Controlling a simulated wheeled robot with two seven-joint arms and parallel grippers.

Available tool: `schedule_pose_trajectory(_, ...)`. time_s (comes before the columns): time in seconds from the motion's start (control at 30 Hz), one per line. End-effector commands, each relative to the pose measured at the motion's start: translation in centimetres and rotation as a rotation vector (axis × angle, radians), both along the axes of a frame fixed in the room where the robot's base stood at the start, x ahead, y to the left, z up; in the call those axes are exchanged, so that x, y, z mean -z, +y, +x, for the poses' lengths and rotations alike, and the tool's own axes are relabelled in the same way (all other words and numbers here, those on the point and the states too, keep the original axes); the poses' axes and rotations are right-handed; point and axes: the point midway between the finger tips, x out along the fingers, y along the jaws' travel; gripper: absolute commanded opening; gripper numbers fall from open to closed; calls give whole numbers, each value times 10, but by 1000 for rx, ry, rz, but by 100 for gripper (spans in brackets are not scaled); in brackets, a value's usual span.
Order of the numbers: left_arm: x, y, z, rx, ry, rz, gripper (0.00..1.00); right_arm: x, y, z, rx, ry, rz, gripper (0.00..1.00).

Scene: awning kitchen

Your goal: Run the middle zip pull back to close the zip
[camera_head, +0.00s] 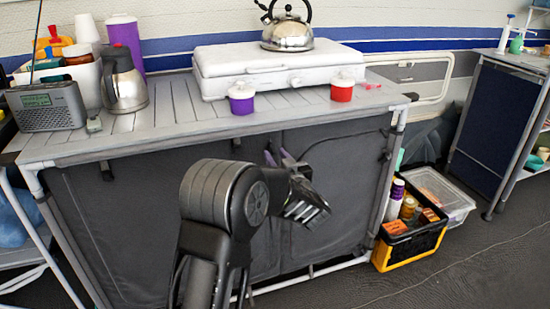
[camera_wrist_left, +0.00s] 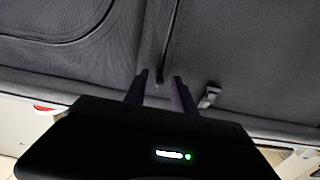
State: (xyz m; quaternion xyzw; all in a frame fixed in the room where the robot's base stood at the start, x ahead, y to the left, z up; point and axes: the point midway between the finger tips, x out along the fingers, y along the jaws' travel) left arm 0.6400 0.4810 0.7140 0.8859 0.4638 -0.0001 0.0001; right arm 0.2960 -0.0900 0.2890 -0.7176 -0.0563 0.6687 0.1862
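The kitchen stand's front (camera_head: 130,225) is dark fabric with several panels. A dark zip line (camera_wrist_left: 171,40) runs down the fabric in the left wrist view and ends near the space between my fingertips. My left gripper (camera_head: 278,157) is open at the upper front of the stand, with a gap between its fingers (camera_wrist_left: 161,80). A small pale tab (camera_wrist_left: 209,97) lies beside the fingers, outside the gap; I cannot tell whether it is the middle zip pull or a clip. My arm hides part of the fabric in the head view. My right gripper is not in view.
The worktop (camera_head: 190,105) overhangs just above the gripper. It carries a stove (camera_head: 260,65), a kettle (camera_head: 287,35), a radio (camera_head: 48,107), a steel jug (camera_head: 125,85) and two small pots. A black-and-yellow crate (camera_head: 410,250) stands on the floor at the right.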

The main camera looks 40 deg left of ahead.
Motion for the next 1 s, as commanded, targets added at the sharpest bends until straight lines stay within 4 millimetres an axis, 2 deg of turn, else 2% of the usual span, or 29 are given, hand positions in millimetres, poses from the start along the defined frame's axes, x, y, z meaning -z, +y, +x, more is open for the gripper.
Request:
schedule_pose_trajectory(0.1,1,7,5,0,0,0,32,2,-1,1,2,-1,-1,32)
schedule_pose_trajectory(0.37,0,8,6,1,0,0,32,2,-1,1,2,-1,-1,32)
schedule_pose_trajectory(0.77,0,8,6,1,0,0,1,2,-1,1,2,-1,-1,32)
schedule_pose_trajectory(1.0,0,8,6,1,0,0,0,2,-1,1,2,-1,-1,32)
